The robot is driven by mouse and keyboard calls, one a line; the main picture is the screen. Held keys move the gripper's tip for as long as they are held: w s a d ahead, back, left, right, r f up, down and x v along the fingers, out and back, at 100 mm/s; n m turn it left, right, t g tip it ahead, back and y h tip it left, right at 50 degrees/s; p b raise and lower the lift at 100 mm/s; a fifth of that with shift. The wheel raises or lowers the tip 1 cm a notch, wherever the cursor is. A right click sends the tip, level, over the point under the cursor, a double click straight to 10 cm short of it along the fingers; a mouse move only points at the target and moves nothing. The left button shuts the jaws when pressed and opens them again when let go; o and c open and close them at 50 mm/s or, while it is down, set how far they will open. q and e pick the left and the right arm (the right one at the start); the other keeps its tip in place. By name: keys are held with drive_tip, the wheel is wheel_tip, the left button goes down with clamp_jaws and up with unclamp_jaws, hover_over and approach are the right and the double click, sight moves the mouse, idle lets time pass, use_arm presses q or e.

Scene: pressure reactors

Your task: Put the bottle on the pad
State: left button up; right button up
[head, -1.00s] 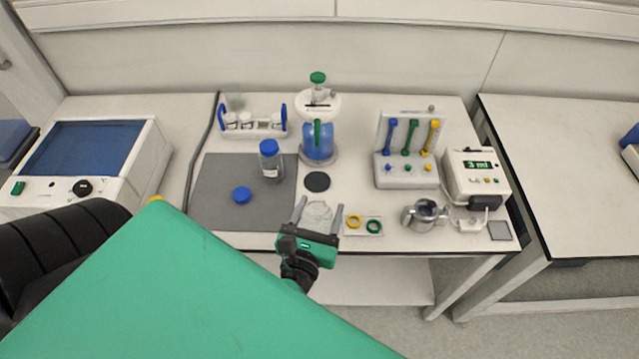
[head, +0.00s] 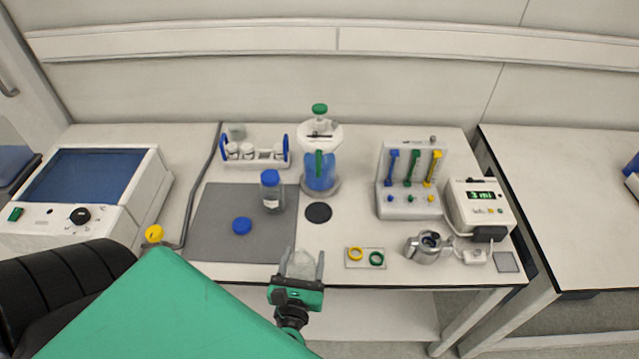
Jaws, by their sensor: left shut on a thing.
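My left gripper (head: 299,268) is at the front edge of the table, right of the grey mat. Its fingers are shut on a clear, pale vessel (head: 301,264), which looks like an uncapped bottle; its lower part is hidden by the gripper. A clear bottle with a blue cap (head: 271,192) stands upright on the grey mat (head: 215,210). A loose blue cap (head: 241,226) lies on the mat. A black round pad (head: 318,212) lies on the table, beyond the gripper. A small grey square pad (head: 506,262) lies at the front right corner. My right gripper is out of view.
A blue stirred vessel (head: 320,172) stands behind the black pad. A bottle rack (head: 255,160) is at the back.

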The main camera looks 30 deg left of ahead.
use_arm(q)
drive_tip(key=p, duration=0.5)
approach(322, 179)
drive_tip(key=shift+w+a+r, duration=0.15)
drive_tip(key=shift+w+r, duration=0.1)
drive_tip(key=shift+r, duration=0.25)
drive_tip(key=shift+w+a+r, duration=0.1)
drive_tip(key=shift+w+r, duration=0.15)
drive_tip(key=shift+r, duration=0.25)
drive_tip(key=shift+x, duration=1.15)
drive_tip(key=x, duration=0.3)
drive_tip(key=shift+s+f+b, duration=0.1)
drive_tip(key=shift+f+b, duration=0.75)
drive_tip(key=shift+f, duration=0.1)
drive_tip(key=shift+s+d+r, duration=0.1)
drive_tip(key=shift+r, duration=0.1)
drive_tip(key=shift+f, duration=0.25)
drive_tip(key=o, duration=1.1)
drive_tip(key=shift+r, duration=0.15)
